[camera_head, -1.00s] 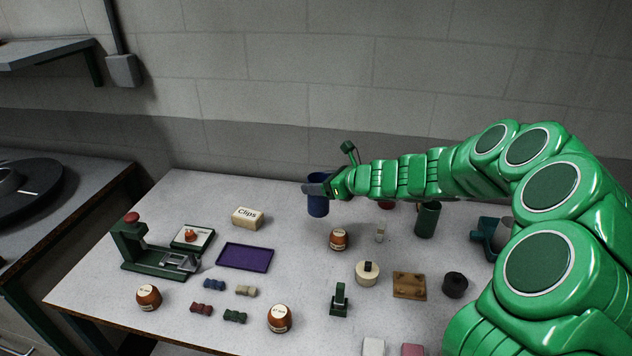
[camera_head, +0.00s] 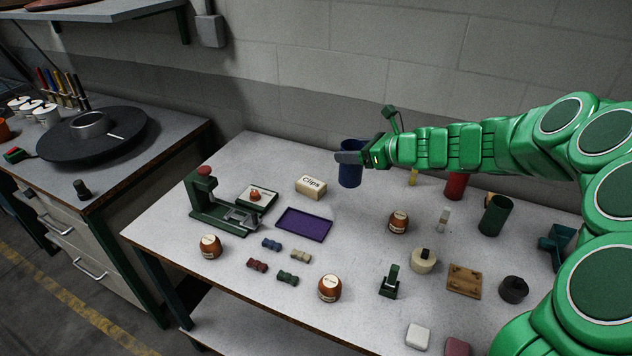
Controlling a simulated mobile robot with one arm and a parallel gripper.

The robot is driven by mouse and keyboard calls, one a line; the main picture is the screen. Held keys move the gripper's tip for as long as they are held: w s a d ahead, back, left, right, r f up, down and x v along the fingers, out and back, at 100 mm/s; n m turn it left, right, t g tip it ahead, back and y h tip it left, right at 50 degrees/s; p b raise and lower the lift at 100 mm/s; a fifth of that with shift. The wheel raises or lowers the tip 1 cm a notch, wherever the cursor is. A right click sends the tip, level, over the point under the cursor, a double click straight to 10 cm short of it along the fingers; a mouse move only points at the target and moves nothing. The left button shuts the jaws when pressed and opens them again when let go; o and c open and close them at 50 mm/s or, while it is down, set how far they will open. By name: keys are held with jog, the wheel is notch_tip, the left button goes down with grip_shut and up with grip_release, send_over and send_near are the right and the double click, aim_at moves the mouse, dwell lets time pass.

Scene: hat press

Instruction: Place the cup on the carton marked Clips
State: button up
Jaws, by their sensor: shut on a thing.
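The blue cup (camera_head: 350,175) is upright at the back of the table. My gripper (camera_head: 362,158) is shut on it near its rim, reaching in from the right. The cup looks raised above the table, though its base is hard to judge. The carton marked Clips (camera_head: 310,187) is a small cream box lying on the table to the left of the cup, with a gap between them. Its top is bare.
A purple tray (camera_head: 303,225) lies in front of the carton. A brown jar (camera_head: 398,222), a green cup (camera_head: 495,215) and a red cylinder (camera_head: 455,186) stand to the right.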

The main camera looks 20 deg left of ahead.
jog(key=s+a+r+n+g, duration=0.2)
jog(key=s+a, duration=0.1)
jog(key=a, duration=0.4)
jog(key=w+a+f, duration=0.8)
jog(key=w+f, duration=0.3)
jog(key=f, duration=0.2)
jog(key=shift+a+f, duration=0.2)
jog(key=shift+a, duration=0.05)
dwell(0.4)
jog(key=shift+w, duration=0.1)
jog(key=o, duration=1.4)
jog(key=shift+f, duration=0.1)
jog(key=shift+o, duration=0.2)
